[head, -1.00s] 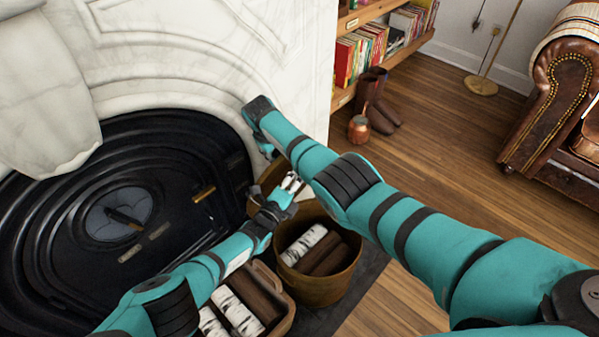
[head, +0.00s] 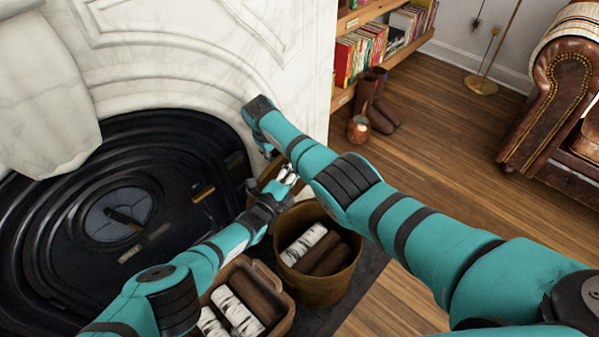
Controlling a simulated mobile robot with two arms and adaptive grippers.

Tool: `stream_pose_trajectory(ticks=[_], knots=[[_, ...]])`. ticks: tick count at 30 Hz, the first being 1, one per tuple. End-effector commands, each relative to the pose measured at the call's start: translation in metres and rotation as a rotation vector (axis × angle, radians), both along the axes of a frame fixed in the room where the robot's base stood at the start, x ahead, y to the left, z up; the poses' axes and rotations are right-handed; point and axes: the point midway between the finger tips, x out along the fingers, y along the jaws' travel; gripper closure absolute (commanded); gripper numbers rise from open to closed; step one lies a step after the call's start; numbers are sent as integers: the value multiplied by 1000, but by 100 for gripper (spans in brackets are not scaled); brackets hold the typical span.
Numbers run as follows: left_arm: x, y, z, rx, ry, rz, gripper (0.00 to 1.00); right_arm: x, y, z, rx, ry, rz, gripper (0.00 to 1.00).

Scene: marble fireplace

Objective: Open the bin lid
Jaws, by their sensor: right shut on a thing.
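The bin (head: 332,291) is a round brass-brown bucket beside the fireplace, with its mouth uncovered and logs showing inside. Its brown lid (head: 270,174) stands raised at the bin's back left, mostly hidden by my arms. My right gripper (head: 266,150) points down at the lid's upper edge and is shut on it; my own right wrist hides much of the grip. My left gripper (head: 287,174) is in front of the lid, above the bin's back rim. Its pale fingertips are small, and I cannot tell whether they are apart or touching the lid.
A basket of logs (head: 284,318) stands left of the bin. The black fireplace front (head: 60,225) and white marble surround (head: 165,60) are close on the left. The wood floor between is clear.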

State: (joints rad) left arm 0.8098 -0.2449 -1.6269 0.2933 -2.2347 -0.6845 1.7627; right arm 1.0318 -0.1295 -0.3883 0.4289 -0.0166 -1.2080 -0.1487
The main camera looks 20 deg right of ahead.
Motion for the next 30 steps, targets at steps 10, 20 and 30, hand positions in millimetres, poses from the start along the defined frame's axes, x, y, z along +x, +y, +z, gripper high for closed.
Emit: stream_pose_trajectory(ticks=[10,20,30], knots=[[10,13,0,11,3,26,100,5,-1,11,-5,-13,-1,62],[7,9,-1,8,2,18,100,3,-1,7,-1,-7,-2,48],[6,8,-1,8,1,16,100,-3,3,24,1,-8,-1,48]])
